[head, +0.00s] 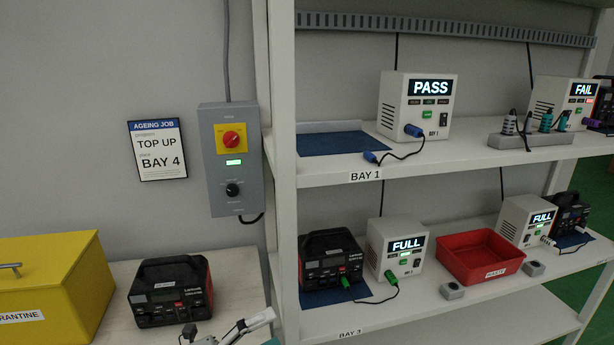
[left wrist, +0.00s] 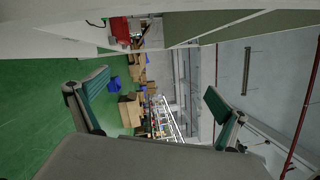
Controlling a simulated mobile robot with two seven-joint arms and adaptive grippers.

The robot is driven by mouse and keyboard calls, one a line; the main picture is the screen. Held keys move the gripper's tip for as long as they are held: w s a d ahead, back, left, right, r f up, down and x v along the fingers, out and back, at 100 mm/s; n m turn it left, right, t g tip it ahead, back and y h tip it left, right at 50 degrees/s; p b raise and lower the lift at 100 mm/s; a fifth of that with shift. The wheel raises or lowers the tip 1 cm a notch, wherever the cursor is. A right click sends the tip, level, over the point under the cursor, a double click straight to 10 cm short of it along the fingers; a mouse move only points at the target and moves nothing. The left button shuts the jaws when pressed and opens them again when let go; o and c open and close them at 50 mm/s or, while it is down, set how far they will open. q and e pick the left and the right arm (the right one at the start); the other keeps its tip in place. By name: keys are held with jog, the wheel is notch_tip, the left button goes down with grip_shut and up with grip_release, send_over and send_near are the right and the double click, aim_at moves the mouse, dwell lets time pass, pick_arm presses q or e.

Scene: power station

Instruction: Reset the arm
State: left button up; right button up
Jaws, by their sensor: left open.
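My left gripper (head: 232,333) shows at the bottom edge of the head view, in front of the white table, mostly cut off by the frame. In the left wrist view its two teal-padded fingers (left wrist: 157,82) stand wide apart with nothing between them. That view is turned on its side and looks out over the room. My right gripper is in neither view. A black and red power station (head: 170,291) sits on the table just behind the left gripper, apart from it as far as I can tell.
A yellow quarantine box (head: 50,288) stands left on the table (head: 120,268). A white shelf post (head: 284,200) rises to the right. The shelf holds testers reading PASS (head: 431,88), FULL (head: 407,245) and FAIL, and a red waste bin (head: 478,258). A grey switch box (head: 231,160) hangs on the wall.

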pick_arm(q)
jog(key=s+a+f+n+y, duration=0.4)
jog(key=s+f+n+y, duration=0.1)
jog(key=f+n, duration=0.3)
jog(key=s+a+f+n+t+y, duration=0.1)
jog(key=s+a+f+n+y, duration=0.3)
jog(key=f+n, duration=0.5)
jog(key=s+a+f+n+y, duration=0.5)
jog(key=s+f+n, duration=0.3)
jog(key=n, duration=0.4)
jog(key=shift+f+t+y, duration=0.3)
jog(key=shift+f, duration=0.1)
jog(key=shift+s+a, duration=0.1)
